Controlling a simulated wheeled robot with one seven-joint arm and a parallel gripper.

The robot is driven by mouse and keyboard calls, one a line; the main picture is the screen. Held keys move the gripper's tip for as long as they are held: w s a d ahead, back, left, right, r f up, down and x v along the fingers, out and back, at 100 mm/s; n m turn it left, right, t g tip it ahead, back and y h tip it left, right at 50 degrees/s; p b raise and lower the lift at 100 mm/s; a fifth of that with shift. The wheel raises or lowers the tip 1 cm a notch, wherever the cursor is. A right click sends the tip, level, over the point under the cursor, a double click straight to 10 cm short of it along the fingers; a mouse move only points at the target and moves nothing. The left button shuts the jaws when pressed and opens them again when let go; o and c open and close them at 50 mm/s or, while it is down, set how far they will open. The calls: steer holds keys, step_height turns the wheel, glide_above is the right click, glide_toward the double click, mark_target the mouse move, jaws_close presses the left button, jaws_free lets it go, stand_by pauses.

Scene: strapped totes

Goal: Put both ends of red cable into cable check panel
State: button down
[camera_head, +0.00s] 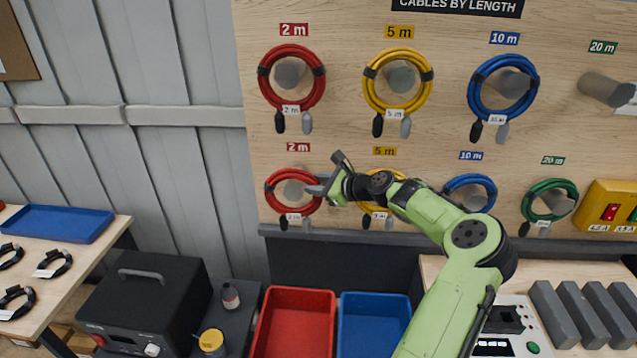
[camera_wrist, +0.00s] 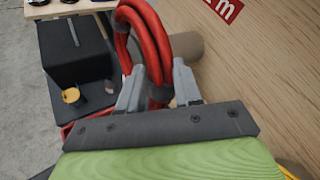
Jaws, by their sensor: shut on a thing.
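A coiled red cable (camera_head: 293,196) with a white 2 m tag hangs on a peg in the lower row of the wooden board, its two plugs hanging below. My gripper (camera_head: 322,189) is at the right side of this coil. In the wrist view, my gripper (camera_wrist: 162,90) has its two grey fingers on either side of the red cable (camera_wrist: 145,30) and is shut on it; the peg shows behind. A second red coil (camera_head: 291,80) hangs on the upper 2 m peg. A pale panel (camera_head: 508,325) with dark sockets and a green button lies at lower right, partly behind my arm; I cannot tell whether it is the check panel.
Yellow coils (camera_head: 398,80), blue coils (camera_head: 503,88) and a green coil (camera_head: 549,200) hang nearby. One upper 20 m peg (camera_head: 607,90) is bare. A red bin (camera_head: 295,320) and blue bin (camera_head: 372,322) stand below. A black device (camera_head: 145,300) sits at left. A yellow switch box (camera_head: 608,205) is at right.

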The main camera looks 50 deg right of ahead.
steer(key=s+a, duration=0.5)
steer(key=a, duration=0.1)
steer(key=shift+a, duration=0.15)
stand_by(0.8)
steer(key=shift+r, duration=0.1)
